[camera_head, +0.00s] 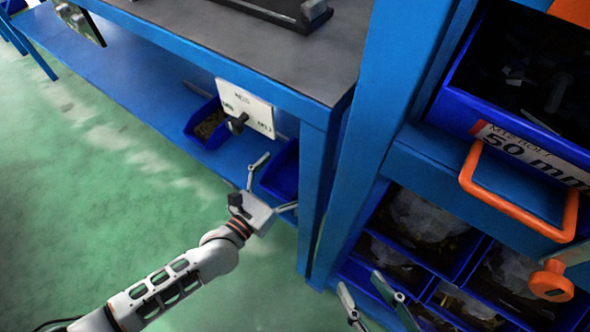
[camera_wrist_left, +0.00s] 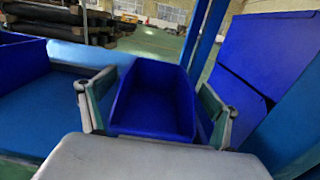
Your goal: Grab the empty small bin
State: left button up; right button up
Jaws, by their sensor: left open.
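The small blue bin (camera_head: 282,166) sits on the blue lower shelf, beside the table leg. In the left wrist view the bin (camera_wrist_left: 155,98) is empty and fills the space between my fingers. My left gripper (camera_head: 278,181) is open, with one finger toward each side of the bin; the left wrist view shows the gripper (camera_wrist_left: 156,84) too. I cannot tell whether the fingers touch the bin walls. My right gripper (camera_head: 360,281) shows only its fingertips at the bottom edge, spread apart with nothing seen between them.
Another blue bin (camera_head: 207,124) with small parts stands further left on the shelf (camera_head: 110,65). A white label plate (camera_head: 245,108) hangs above. A blue post (camera_head: 355,150) and a rack of filled bins (camera_head: 450,115) stand right. Green floor is clear at left.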

aim_at(295, 176)
pick_arm(q)
jog(key=x, duration=0.3)
jog(key=shift+w+d+r+b, duration=0.1)
jog(key=shift+w+b, duration=0.15)
jog(key=shift+b, duration=0.05)
jog(key=shift+w+r, duration=0.1)
jog(key=shift+w, duration=0.05)
jog(key=c, duration=1.3)
